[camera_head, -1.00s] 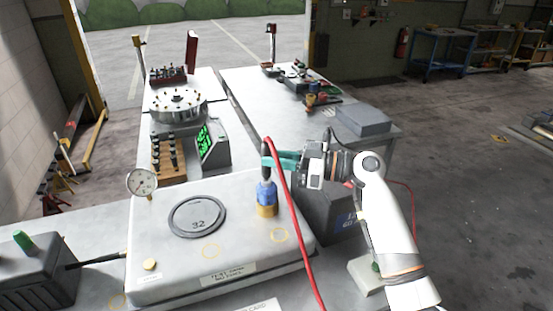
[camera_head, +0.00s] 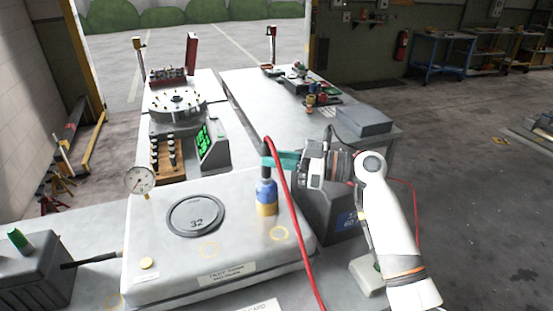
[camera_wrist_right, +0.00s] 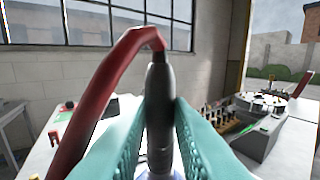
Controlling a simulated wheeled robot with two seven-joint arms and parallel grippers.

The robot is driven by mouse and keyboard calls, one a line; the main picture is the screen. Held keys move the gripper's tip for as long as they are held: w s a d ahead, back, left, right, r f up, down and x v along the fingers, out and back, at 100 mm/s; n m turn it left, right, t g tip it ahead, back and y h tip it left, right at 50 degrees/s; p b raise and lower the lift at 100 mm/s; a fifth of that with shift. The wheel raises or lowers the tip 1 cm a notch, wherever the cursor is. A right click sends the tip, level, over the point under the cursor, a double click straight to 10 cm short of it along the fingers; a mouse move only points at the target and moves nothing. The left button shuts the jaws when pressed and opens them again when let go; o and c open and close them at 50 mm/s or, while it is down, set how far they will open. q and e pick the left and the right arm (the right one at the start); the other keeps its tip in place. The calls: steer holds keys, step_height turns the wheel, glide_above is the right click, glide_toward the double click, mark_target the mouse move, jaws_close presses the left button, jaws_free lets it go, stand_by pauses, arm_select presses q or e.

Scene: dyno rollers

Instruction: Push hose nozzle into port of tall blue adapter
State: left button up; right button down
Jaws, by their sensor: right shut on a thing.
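The tall blue adapter (camera_head: 266,193) stands upright on the light grey box top, with a yellow band at its foot. My right gripper (camera_head: 272,160) comes in from the right and is shut on the dark hose nozzle just above the adapter. In the right wrist view the nozzle (camera_wrist_right: 159,105) stands upright between the two teal fingers, with the red hose (camera_wrist_right: 100,100) bending over from its top to the left. The nozzle's lower end and the port are hard to make out. My left gripper is out of view.
The grey box (camera_head: 170,250) bears a round disc marked 32 (camera_head: 196,216), a dial gauge (camera_head: 139,181) and yellow rings. A dark grey case (camera_head: 30,275) is at the left. Behind stand a round metal carousel (camera_head: 178,103) and a green-lit display (camera_head: 204,137).

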steer(key=shift+f, duration=0.15)
steer(key=c, duration=1.2)
jaws_free()
steer(key=shift+c, duration=0.2)
steer(key=shift+d, duration=0.1)
